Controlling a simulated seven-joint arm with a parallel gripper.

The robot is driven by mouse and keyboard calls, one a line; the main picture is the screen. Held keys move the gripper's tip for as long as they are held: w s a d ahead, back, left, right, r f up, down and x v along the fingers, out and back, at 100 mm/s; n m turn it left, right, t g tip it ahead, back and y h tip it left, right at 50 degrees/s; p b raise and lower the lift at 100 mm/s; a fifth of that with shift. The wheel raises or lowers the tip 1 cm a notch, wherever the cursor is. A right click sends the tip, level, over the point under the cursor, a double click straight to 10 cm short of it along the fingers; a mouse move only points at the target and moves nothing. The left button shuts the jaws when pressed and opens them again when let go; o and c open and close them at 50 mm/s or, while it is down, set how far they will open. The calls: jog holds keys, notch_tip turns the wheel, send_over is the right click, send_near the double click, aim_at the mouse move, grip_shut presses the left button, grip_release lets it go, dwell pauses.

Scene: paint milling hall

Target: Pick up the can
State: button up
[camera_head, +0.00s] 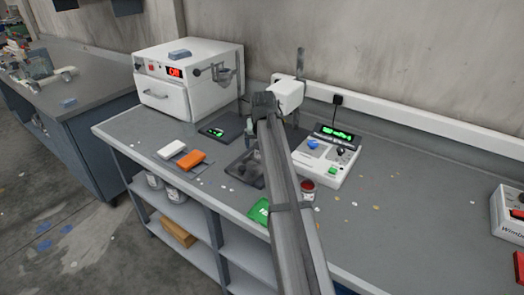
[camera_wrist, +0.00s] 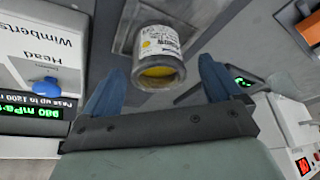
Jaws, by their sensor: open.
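The can (camera_wrist: 157,45) shows in the wrist view as a grey can with a white and yellow label and yellow paint at its open mouth. It appears to stand on a dark plate (camera_wrist: 125,35). My gripper (camera_wrist: 160,68) is open, with its blue fingers apart and the can lying between and beyond their tips in the picture. I see no finger contact. In the head view my arm hides most of the gripper and the can. A small container with a red top (camera_head: 308,190) stands right of my arm on the bench.
A white viscometer with a green display (camera_head: 325,155) stands right of my arm. A white oven (camera_head: 188,80) stands at the back left of the bench (camera_head: 400,220). White (camera_head: 171,149) and orange (camera_head: 193,159) blocks lie at its front.

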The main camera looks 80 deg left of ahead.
jog(key=x, duration=0.3)
jog(key=shift+w+a+f, duration=0.1)
jog(key=shift+a+f, duration=0.05)
jog(key=shift+f, duration=0.1)
jog(key=c, duration=1.1)
jog(key=shift+c, duration=0.2)
jog(key=shift+r, duration=0.15)
notch_tip(320, 180, up, 10)
